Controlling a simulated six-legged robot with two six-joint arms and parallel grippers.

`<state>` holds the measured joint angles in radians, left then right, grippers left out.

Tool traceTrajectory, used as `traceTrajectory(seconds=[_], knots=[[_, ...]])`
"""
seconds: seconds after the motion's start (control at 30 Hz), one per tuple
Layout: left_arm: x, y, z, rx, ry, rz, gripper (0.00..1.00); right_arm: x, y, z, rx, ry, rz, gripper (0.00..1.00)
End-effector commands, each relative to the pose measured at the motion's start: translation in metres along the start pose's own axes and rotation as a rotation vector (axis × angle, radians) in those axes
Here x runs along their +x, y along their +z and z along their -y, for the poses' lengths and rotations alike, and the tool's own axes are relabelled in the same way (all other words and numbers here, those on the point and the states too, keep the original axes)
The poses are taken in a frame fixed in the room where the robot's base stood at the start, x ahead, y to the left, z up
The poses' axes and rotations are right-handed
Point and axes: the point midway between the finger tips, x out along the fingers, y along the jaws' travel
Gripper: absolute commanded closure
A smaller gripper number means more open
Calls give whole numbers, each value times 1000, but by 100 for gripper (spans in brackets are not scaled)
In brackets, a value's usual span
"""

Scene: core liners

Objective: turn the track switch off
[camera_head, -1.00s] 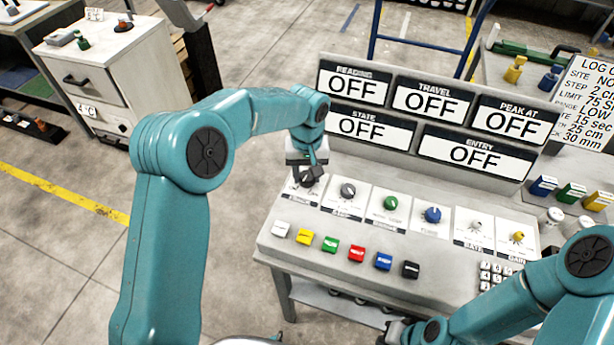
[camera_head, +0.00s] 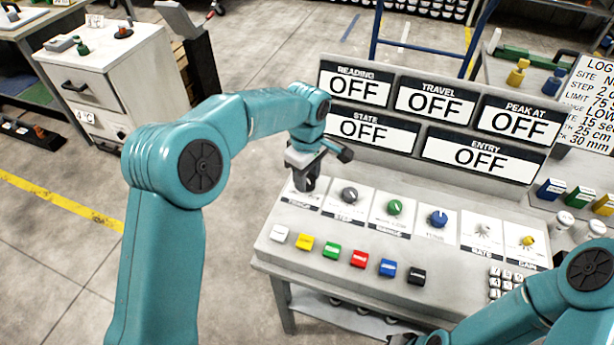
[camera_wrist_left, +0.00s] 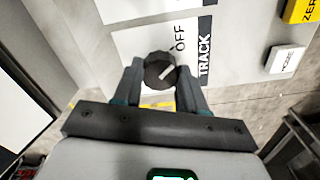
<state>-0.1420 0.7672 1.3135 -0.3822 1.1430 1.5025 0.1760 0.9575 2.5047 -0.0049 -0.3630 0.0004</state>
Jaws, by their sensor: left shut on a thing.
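The track switch is a black round knob (camera_wrist_left: 159,68) with a white pointer line, beside the printed words OFF and TRACK (camera_wrist_left: 204,62) in the left wrist view. The pointer slants up and right, roughly toward OFF. My left gripper (camera_head: 305,184) is at the left end of the console's knob row. Its two fingers stand on either side of the knob, shut on it. In the head view the gripper hides most of this knob. My right arm (camera_head: 540,310) is at the lower right; its gripper is mostly cut off by the bottom edge.
The console (camera_head: 290,262) has a grey knob (camera_head: 349,195), green knob (camera_head: 395,207) and blue knob (camera_head: 438,218) to the right. Coloured buttons, such as the red one (camera_head: 359,258), line the front. Display panels (camera_head: 359,88) reading OFF stand behind.

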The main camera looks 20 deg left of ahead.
Motion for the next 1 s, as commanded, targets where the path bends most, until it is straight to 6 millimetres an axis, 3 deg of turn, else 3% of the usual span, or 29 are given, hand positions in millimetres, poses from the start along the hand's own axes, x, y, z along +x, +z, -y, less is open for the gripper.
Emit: traceTrajectory(seconds=[0.77, 0.8, 0.87, 1.0], knots=[[-3, 0, -1, -108, 7, -1, 89, 3, 0, -1, 0, 0, 0, 100], [-3, 0, -1, -107, 7, -1, 56, 3, 0, -1, 0, 0, 0, 100], [-3, 0, -1, -107, 7, -1, 36, 3, 0, -1, 0, 0, 0, 100], [-2, 0, -1, -106, 5, -1, 33, 3, 0, -1, 0, 0, 0, 100]])
